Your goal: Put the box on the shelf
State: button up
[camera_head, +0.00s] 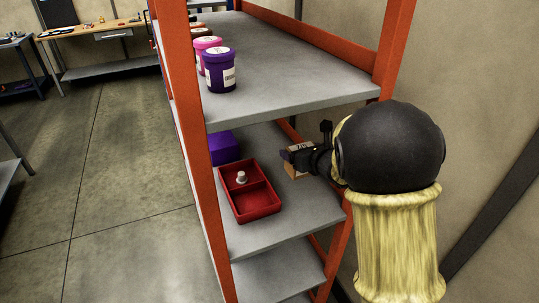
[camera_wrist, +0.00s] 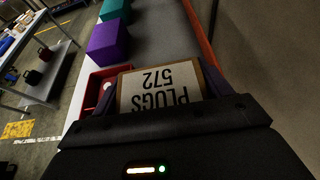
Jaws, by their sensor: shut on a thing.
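The shelf unit has orange posts and grey boards. My gripper is at the right side of its middle board (camera_head: 300,205), under the upper board (camera_head: 290,75). I cannot tell whether the box touches the middle board.
A red divided tray (camera_head: 250,205) with a small white item stands left of the box. A purple box (camera_head: 223,148) is behind it; a teal box (camera_wrist: 115,9) shows farther along. Purple (camera_head: 219,70) and pink tubs stand on the upper board. Orange posts flank the opening.

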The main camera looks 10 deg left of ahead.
notch_tip(320, 180, down, 4)
jog(key=shift+w+f, duration=0.15)
jog(key=shift+f, duration=0.1)
jog(key=shift+a+f, duration=0.1)
jog(key=shift+a, duration=0.05)
jog(key=shift+s, duration=0.25)
jog(key=shift+w+d+f+p, duration=0.1)
jog(key=shift+d+f+p, duration=0.15)
jog(key=shift+f+p, duration=0.05)
notch_tip(320, 180, down, 2)
jog(key=shift+f, duration=0.1)
jog(key=shift+a+f, duration=0.1)
jog(key=shift+f, duration=0.25)
jog(key=shift+f, duration=0.1)
jog(key=o, duration=1.1)
